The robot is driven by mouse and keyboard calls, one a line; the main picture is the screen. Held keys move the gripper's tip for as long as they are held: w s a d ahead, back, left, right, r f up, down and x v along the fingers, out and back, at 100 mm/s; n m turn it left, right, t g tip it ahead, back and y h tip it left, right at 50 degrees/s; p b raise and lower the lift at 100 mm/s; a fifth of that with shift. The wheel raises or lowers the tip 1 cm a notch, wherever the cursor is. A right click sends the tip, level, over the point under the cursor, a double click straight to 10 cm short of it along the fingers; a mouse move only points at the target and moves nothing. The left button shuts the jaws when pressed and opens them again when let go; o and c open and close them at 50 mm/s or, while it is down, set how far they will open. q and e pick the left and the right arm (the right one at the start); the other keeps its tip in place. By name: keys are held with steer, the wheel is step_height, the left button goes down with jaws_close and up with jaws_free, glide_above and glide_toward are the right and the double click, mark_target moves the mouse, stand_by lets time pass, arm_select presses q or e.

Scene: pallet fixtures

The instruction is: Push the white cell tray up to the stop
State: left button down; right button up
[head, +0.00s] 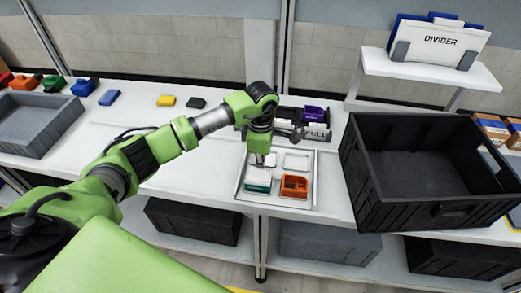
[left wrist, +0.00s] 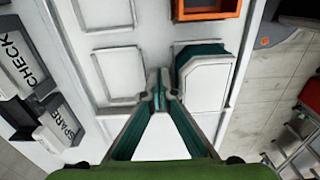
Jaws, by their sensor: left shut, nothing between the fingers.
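The white cell tray (head: 275,204) lies on the white bench near its front edge. It has shallow square cells. A teal block with a white top (head: 257,180) sits in its front left cell and an orange bin (head: 294,186) in its front right cell; the back cells look empty. My left gripper (head: 261,158) points down over the tray's left part, partly hiding it. In the left wrist view, its fingers (left wrist: 161,84) are shut and empty, close beside the teal block (left wrist: 206,79). I cannot tell whether they touch the tray. I cannot make out the stop. My right gripper is not in view.
A large black crate (head: 431,216) stands right of the tray. Behind the tray are dark labelled holders (head: 315,131) and a purple bin (head: 314,113). A grey tray (head: 35,130) and small coloured bins line the left. The bench left of the tray is mostly clear.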

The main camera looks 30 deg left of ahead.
mark_target(248, 165)
arm_select(q)
steer(key=a+p, duration=0.1)
steer(key=s+a, duration=0.1)
steer(key=a, duration=0.1)
steer(key=shift+a+p, duration=0.15)
steer(key=shift+p, duration=0.25)
steer(key=shift+s+a+f, duration=0.1)
steer(key=shift+a, duration=0.2)
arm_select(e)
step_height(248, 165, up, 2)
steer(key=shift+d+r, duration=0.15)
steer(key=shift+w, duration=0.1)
